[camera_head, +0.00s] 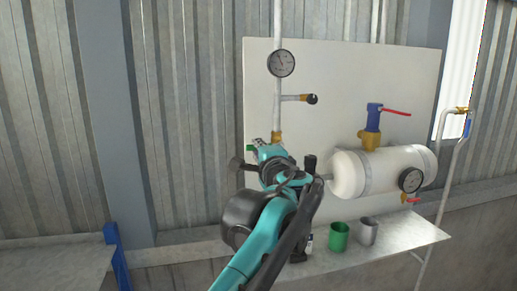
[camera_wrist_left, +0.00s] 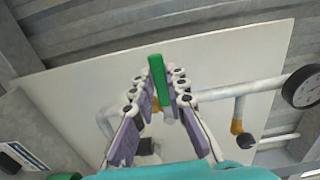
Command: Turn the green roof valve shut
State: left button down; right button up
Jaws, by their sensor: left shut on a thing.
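The green roof valve's handle (camera_wrist_left: 157,80) is a green bar in the left wrist view, between my left gripper's fingers. In the head view only a small green end (camera_head: 249,148) shows at the left of the gripper, beside the brass fitting (camera_head: 276,137) on the vertical white pipe. My left gripper (camera_wrist_left: 160,92) is shut on the green handle, with its purple-grey finger pads on either side. In the head view the left gripper (camera_head: 259,147) and my teal arm hide most of the valve. My right gripper is in neither view.
A white tank (camera_head: 385,170) with a red-handled blue valve (camera_head: 374,117) and a gauge (camera_head: 410,180) is to the right. A round gauge (camera_head: 281,63) is above on the pipe. A green cup (camera_head: 338,237) and a grey cup (camera_head: 367,231) stand on the shelf (camera_head: 405,233).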

pick_arm(q)
jog(key=shift+f, duration=0.1)
dwell(0.3)
jog(key=c, duration=1.5)
grip_release()
jog(key=v, duration=1.2)
